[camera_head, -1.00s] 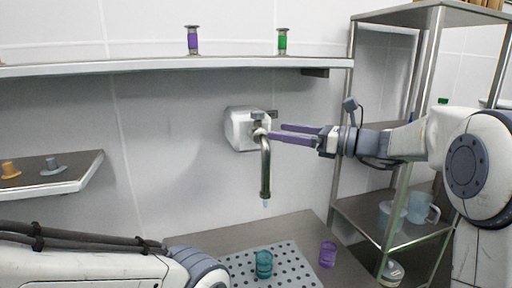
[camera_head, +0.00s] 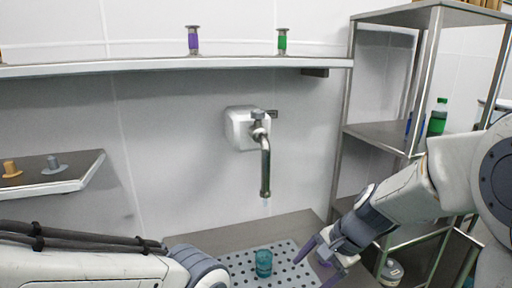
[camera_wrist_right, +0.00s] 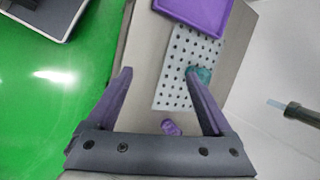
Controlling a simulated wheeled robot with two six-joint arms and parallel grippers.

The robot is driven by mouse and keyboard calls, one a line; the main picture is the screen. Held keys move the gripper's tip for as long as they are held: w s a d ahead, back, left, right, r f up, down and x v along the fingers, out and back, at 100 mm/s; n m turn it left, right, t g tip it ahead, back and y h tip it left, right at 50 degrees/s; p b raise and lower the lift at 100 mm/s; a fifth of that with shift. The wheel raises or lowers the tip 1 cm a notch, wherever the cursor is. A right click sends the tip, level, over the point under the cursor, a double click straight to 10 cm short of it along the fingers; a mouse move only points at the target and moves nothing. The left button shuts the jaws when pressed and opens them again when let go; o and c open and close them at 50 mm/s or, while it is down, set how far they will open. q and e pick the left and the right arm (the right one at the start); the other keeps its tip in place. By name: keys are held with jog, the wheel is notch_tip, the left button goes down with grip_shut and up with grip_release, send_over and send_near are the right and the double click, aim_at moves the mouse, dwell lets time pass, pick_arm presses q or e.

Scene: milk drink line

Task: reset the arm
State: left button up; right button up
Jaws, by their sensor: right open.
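My right gripper (camera_head: 318,264) hangs low in the head view, pointing down and left over the right part of the metal counter. In the right wrist view its two purple fingers (camera_wrist_right: 158,75) are spread apart with nothing held between them. A purple cup (camera_wrist_right: 171,127) lies below and between the fingers in that view; in the head view the gripper mostly hides it. My left arm crosses the lower left of the head view, and its gripper is out of view.
A teal cup (camera_head: 263,263) stands on the perforated plate (camera_head: 239,262) below the wall tap (camera_head: 265,165). A purple tray (camera_wrist_right: 200,12) shows in the wrist view. A metal rack (camera_head: 385,133) with a green bottle (camera_head: 437,118) stands at right. A wall shelf (camera_head: 120,66) runs above.

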jog(key=s+d+f+n+h, duration=0.4)
jog(key=s+d+f+n, duration=0.25)
jog(key=n, duration=0.35)
jog(key=s+a+r+n, duration=0.1)
jog(key=s+a+n, duration=0.2)
jog(key=s+a, duration=0.1)
jog(key=s+a+r+n+g, duration=0.1)
jog(key=s+a+r+n, duration=0.1)
jog(key=s+a, duration=0.3)
jog(key=s+a+r+n+g+b, duration=0.1)
jog(key=s+a+r+n, duration=0.1)
jog(key=s+a+n, duration=0.2)
jog(key=shift+s+a+r, duration=0.25)
jog(key=shift+s+a, duration=0.25)
jog(key=shift+s, duration=0.15)
